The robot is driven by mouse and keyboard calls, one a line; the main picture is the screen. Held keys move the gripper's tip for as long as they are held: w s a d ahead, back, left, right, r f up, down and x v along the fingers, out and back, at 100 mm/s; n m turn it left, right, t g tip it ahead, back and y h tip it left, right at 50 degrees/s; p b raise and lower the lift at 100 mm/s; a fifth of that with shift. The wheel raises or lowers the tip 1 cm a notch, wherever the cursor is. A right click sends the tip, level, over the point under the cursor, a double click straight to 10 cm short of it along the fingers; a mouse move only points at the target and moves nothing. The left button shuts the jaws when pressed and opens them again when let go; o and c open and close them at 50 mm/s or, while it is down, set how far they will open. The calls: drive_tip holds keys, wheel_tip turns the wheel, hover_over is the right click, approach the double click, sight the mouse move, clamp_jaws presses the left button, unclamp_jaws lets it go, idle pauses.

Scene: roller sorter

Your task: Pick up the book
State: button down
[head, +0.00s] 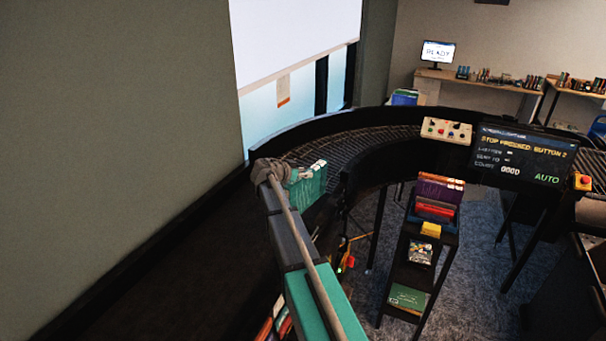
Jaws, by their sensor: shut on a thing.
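A teal book (308,186) with white patches along its top edge shows over the near end of the curved roller conveyor. My gripper (284,178) is at the far end of my arm, against the left side of this book, and is shut on it. A grey wrapped bundle on my arm hides most of the gripper, so I cannot make out the fingers. I cannot tell whether the book touches the rollers.
The dark-railed roller conveyor (375,144) curves to the right toward a button box (446,130) and a screen (520,155). A narrow shelf cart (408,275) with books stands on the carpet. A wall (130,120) closes the left side. More books (275,325) show below my arm.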

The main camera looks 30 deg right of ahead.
drive_tip(key=shift+r+p, duration=2.05)
drive_tip(key=shift+r, duration=0.4)
drive_tip(key=shift+d, duration=0.1)
